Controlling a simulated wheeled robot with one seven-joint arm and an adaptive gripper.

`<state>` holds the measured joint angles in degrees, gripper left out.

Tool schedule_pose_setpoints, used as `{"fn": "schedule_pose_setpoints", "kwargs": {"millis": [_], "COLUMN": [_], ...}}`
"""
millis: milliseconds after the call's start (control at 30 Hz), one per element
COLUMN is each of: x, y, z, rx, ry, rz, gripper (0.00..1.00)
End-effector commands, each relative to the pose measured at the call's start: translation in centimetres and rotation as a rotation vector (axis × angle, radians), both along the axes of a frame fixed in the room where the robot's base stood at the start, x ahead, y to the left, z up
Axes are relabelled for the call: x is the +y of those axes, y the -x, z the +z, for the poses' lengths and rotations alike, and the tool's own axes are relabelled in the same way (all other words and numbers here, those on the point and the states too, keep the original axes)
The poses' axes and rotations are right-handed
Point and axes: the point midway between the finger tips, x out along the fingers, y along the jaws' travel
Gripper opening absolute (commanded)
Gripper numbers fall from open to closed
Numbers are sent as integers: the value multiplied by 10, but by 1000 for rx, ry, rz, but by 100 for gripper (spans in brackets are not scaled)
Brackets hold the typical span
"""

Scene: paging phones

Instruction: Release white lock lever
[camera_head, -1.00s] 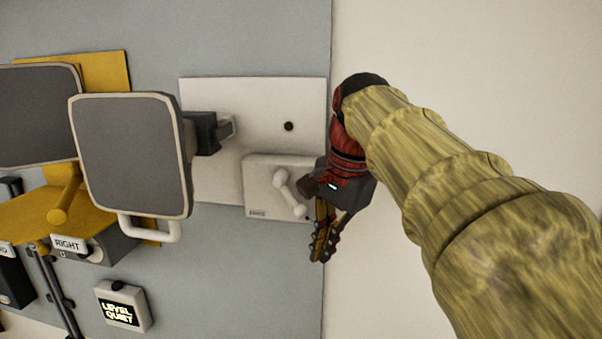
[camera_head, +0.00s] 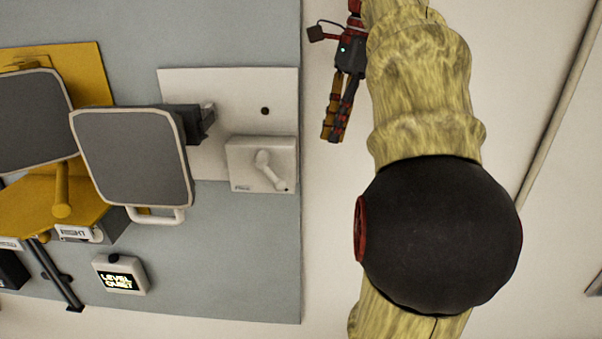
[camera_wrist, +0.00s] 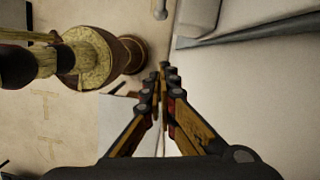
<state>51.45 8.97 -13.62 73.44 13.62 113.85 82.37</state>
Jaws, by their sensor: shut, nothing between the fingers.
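The white lock lever (camera_head: 268,168) sits on a white box (camera_head: 245,155) on a white plate (camera_head: 180,80) in the head view. It slants from upper left to lower right across the box's face. My gripper (camera_head: 330,138) is up and to the right of the lever, past the panel's right edge and apart from it. Its fingers are together and hold nothing. In the wrist view the fingertips (camera_wrist: 160,70) meet near the middle, and I cannot make out the lever there.
A dark grey pad with a pale rim (camera_head: 130,160) stands out left of the lever. A yellow bracket (camera_head: 60,190) and a small box reading LEVEL QUIET (camera_head: 120,275) are farther left. The pale wall right of the panel is bare near my gripper.

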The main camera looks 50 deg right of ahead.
Motion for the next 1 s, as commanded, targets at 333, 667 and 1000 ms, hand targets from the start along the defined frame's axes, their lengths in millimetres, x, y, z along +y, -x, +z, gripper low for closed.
{"fn": "schedule_pose_setpoints", "kwargs": {"millis": [333, 667, 1000], "x": [5, 17, 45], "y": [-3, -11, -35], "z": [-23, -85, -97], "rx": [0, 2, -1], "ry": [0, 0, 2], "rz": [2, 2, 5], "gripper": [0, 0, 0]}}
